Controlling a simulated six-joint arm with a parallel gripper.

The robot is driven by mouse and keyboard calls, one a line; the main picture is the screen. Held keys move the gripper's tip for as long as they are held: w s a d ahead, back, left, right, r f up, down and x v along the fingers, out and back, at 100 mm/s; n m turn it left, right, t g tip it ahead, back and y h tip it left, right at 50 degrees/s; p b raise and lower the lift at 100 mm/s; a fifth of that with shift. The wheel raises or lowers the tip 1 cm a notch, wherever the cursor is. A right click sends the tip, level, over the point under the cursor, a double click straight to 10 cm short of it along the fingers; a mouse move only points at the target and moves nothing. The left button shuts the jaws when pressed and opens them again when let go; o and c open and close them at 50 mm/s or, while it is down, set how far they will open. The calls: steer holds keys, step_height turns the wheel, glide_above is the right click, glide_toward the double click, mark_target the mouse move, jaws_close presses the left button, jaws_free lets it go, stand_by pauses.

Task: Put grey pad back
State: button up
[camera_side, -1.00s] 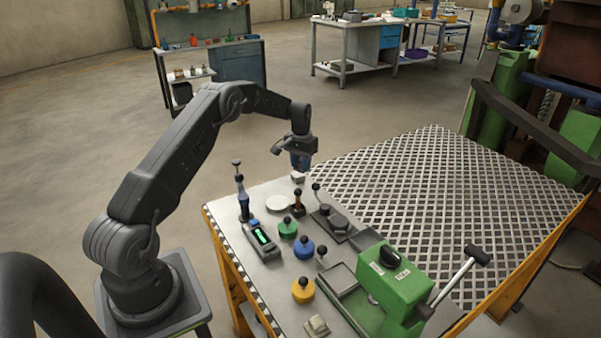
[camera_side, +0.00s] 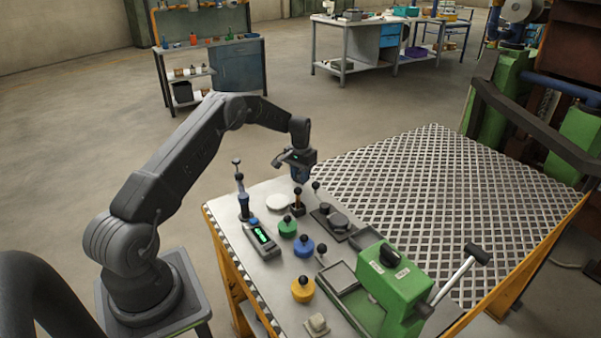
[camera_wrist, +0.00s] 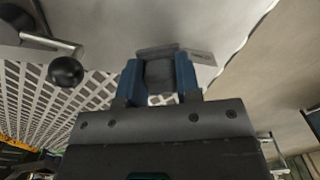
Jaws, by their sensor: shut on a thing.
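My gripper (camera_side: 300,176) is low over the far corner of the workbench top in the side view. In the wrist view my gripper (camera_wrist: 159,78) has its two blue fingers shut on a grey pad (camera_wrist: 158,70), which fills the space between them. A small labelled plate (camera_wrist: 201,57) lies just beyond the pad, to its right. In the side view the fingers hide the pad, so I cannot tell whether it touches the surface below.
A black ball knob (camera_wrist: 66,71) on a metal rod is left of my fingers. Green (camera_side: 288,229), blue (camera_side: 303,248) and yellow (camera_side: 303,291) knobbed pieces stand nearer. A green press (camera_side: 388,285) is at right front. The metal grating (camera_side: 440,190) is clear.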

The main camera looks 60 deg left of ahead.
steer(key=o, duration=0.9)
steer(key=shift+r, duration=0.1)
step_height(320, 180, up, 13)
steer(key=s+d+r+m+t, duration=0.1)
steer(key=s+d+r, duration=0.2)
steer(key=d+r, duration=0.9)
steer(key=s+d+r+m+t, duration=0.15)
steer(key=s+d+r, duration=0.25)
steer(key=s+d, duration=0.45)
steer(key=s+d+r+m+t, duration=0.15)
steer(key=s+d+r, duration=0.25)
steer(key=s+d, duration=0.45)
steer(key=shift+m+t, duration=0.3)
steer(key=shift+t, duration=0.5)
steer(key=s+d+f, duration=0.1)
steer(key=s, duration=0.2)
steer(key=s+d+f, duration=0.1)
steer(key=s+d, duration=0.1)
steer(key=s, duration=0.2)
steer(key=s+d+f, duration=0.1)
steer(key=s+f, duration=0.1)
steer(key=s, duration=0.2)
steer(key=shift+s+d, duration=0.15)
steer(key=shift+s, duration=0.05)
